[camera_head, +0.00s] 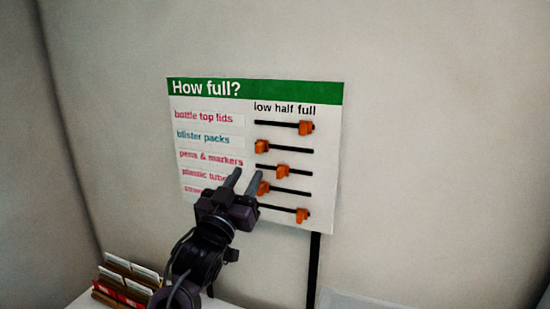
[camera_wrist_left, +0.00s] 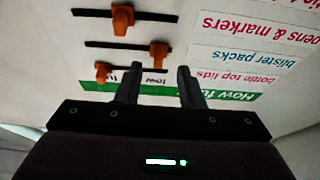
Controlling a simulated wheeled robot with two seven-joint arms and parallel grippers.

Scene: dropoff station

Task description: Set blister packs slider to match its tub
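A white board (camera_head: 255,95) with a green "How full?" header hangs on the wall. The blister packs label (camera_head: 203,136) is second from the top. Its orange slider (camera_head: 261,147) sits at the left, low end of its black track; the wrist view, upside down, shows that slider (camera_wrist_left: 159,53) at the track's right end. My left gripper (camera_head: 246,179) is open and empty in front of the board, lower than this slider in the head view, covering part of the lower labels. In the wrist view its fingers (camera_wrist_left: 158,85) stand apart. No tub shows. My right gripper is out of view.
Other orange sliders share the board: bottle top lids (camera_head: 306,128) at the right, pens & markers (camera_head: 282,171) near the middle, one lower at left (camera_head: 263,188), the lowest at right (camera_head: 302,215). A rack of cards (camera_head: 125,278) stands lower left. Wall right of the board is clear.

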